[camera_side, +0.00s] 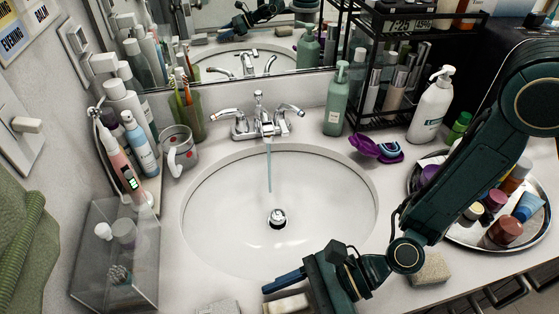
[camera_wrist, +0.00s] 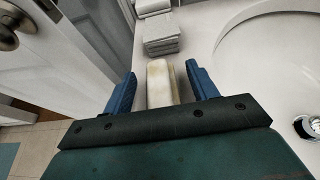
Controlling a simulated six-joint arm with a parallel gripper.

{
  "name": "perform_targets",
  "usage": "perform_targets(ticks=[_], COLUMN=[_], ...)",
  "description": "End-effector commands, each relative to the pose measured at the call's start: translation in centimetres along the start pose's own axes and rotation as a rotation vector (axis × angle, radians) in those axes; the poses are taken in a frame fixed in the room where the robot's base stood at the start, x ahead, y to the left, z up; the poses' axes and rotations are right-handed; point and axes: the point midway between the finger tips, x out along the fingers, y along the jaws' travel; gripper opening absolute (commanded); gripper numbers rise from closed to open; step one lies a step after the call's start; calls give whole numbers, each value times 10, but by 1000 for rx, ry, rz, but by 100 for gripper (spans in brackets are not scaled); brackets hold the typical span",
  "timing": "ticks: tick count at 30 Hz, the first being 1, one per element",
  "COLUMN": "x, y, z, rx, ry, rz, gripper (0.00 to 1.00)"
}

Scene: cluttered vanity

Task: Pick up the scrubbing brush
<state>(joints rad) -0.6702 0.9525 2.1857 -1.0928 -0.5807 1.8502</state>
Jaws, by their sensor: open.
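A pale cream block with yellowish-brown patches (camera_wrist: 160,84), which looks like the scrubbing brush, lies on the counter in front of the sink. My gripper (camera_wrist: 161,92) is open over it, with one blue finger on each side and visible gaps between fingers and block. In the side view, my gripper (camera_side: 282,284) is low at the front edge of the sink. The pale block (camera_side: 287,305) shows just below its blue finger, cut by the picture's bottom edge. Its bristles cannot be made out. The other finger is hidden in the side view.
A stack of grey cloths (camera_wrist: 160,35) lies just beyond the block. The sink basin (camera_side: 225,235) is right behind my gripper, with water running. A beige sponge-like block (camera_side: 431,270) sits to the right, near a round tray (camera_side: 470,243) of small jars. A clear box (camera_side: 142,265) stands left.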

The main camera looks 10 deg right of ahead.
Motion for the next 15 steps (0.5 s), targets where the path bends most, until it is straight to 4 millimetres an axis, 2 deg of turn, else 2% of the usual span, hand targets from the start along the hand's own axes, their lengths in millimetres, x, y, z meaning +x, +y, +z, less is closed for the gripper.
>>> perform_targets(ticks=[5, 15], x=[12, 12], y=[0, 0], z=[0, 0], rx=[0, 1], ry=[0, 0], rz=[0, 0], gripper=[58, 58])
